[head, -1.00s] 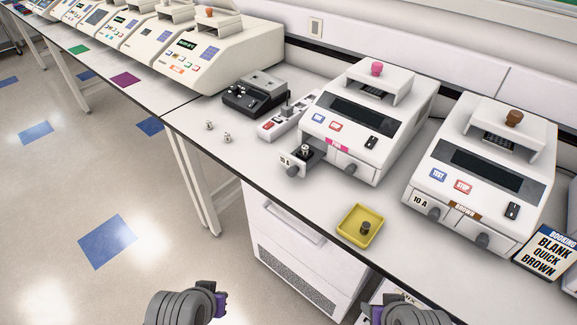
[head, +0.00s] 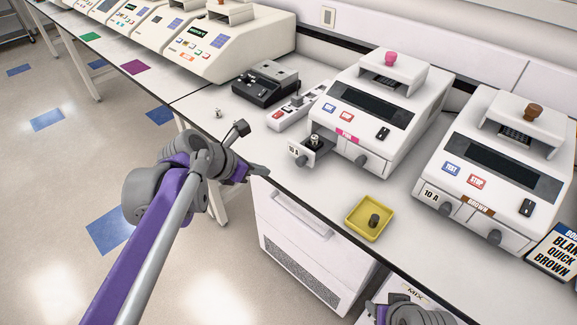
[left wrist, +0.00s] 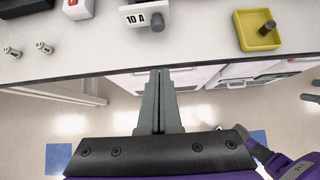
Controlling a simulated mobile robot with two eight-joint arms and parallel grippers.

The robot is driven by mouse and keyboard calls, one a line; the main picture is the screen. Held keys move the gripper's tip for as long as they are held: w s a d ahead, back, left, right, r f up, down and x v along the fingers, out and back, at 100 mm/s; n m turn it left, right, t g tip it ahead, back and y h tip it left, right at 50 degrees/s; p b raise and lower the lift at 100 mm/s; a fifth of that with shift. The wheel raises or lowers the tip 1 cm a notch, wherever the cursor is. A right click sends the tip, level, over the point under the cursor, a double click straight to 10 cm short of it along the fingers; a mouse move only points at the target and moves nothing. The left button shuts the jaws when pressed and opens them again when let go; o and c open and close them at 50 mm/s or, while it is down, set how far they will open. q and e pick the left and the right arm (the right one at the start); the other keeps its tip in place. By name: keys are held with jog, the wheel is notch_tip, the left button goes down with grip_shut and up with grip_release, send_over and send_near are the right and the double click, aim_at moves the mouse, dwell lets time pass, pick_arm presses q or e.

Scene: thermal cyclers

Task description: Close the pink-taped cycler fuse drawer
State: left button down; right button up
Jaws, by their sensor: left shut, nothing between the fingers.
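The pink-taped cycler (head: 372,105) stands on the bench, with a pink knob on its lid and pink tape on its front. Its fuse drawer (head: 309,150), labelled 10 A, is pulled out and holds a fuse. The drawer front also shows at the top of the left wrist view (left wrist: 143,17). My left gripper (head: 262,171) is shut and empty at the bench's front edge, short of the drawer front and apart from it. Its closed fingers (left wrist: 158,80) point toward the drawer. Of my right arm (head: 415,312), only a part shows at the bottom edge; its fingertips are hidden.
A yellow tray (head: 351,221) with a dark fuse cap stands right of the drawer. The brown-taped cycler (head: 495,165) stands further right, its drawer shut. A black device (head: 264,84) and a power strip (head: 296,111) lie left. Small fuses lie near the bench edge.

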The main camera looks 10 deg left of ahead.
pick_arm(q)
jog(key=x, duration=0.4)
jog(key=r+x, duration=0.1)
jog(key=x, duration=0.2)
jog(key=w+d+x, duration=0.1)
jog(key=x, duration=0.3)
jog(key=shift+w+d, duration=0.1)
jog(key=shift+w, duration=0.2)
jog(key=shift+w+d, duration=0.4)
jog(key=shift+w, duration=0.25)
